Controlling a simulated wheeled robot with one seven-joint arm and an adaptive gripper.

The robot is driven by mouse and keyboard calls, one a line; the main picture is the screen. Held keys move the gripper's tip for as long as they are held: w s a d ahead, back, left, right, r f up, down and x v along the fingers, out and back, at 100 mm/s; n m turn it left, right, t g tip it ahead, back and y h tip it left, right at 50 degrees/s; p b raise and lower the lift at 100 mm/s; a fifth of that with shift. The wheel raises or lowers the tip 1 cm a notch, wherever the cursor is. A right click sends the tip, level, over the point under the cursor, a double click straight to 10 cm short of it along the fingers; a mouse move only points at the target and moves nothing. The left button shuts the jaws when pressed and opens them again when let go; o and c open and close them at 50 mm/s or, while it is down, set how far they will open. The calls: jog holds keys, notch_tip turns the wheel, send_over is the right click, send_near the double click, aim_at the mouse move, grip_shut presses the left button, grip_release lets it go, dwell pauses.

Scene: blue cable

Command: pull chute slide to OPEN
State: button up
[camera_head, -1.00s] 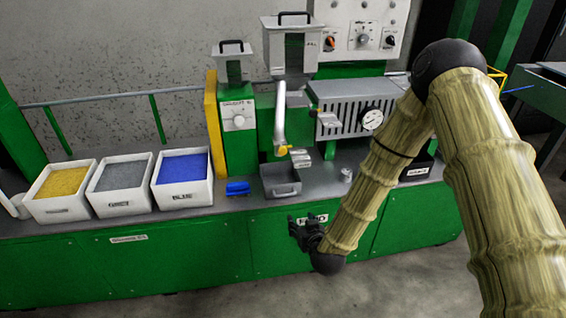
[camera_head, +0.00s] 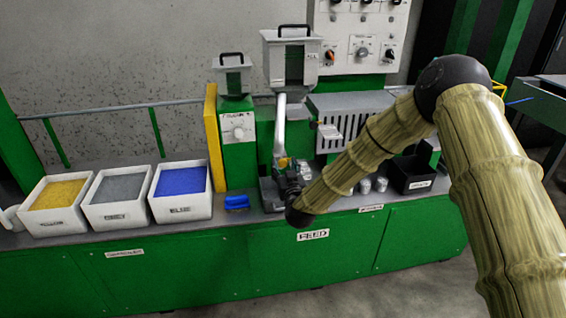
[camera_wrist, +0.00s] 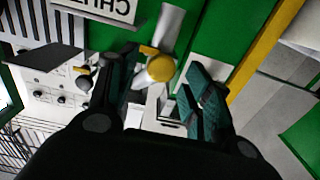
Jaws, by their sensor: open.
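The chute is a pale tube (camera_head: 280,125) hanging below the tall hopper in the head view. A small yellow knob (camera_head: 283,161) shows at its lower end, just above my gripper (camera_head: 287,174). In the wrist view, the knob is a round yellow end (camera_wrist: 160,68) beside the white tube (camera_wrist: 170,25). My gripper (camera_wrist: 161,84) is open, its two dark fingers apart on either side of the knob in that picture. Whether they touch it I cannot tell. A white plate with cut-off lettering (camera_wrist: 108,10) is near the left finger. The slide's position is not clear.
A grey tray (camera_head: 269,196) under the chute is partly hidden by my gripper. A blue object (camera_head: 236,202) lies left of it. White bins of yellow (camera_head: 60,226), grey (camera_head: 118,219) and blue (camera_head: 182,214) material stand at left. A black box (camera_head: 415,187) stands at right.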

aim_at(281, 156)
jog(key=shift+w+a, duration=0.15)
jog(key=shift+w, duration=0.6)
jog(key=shift+w+a, duration=0.15)
jog(key=shift+w, duration=0.55)
grip_shut()
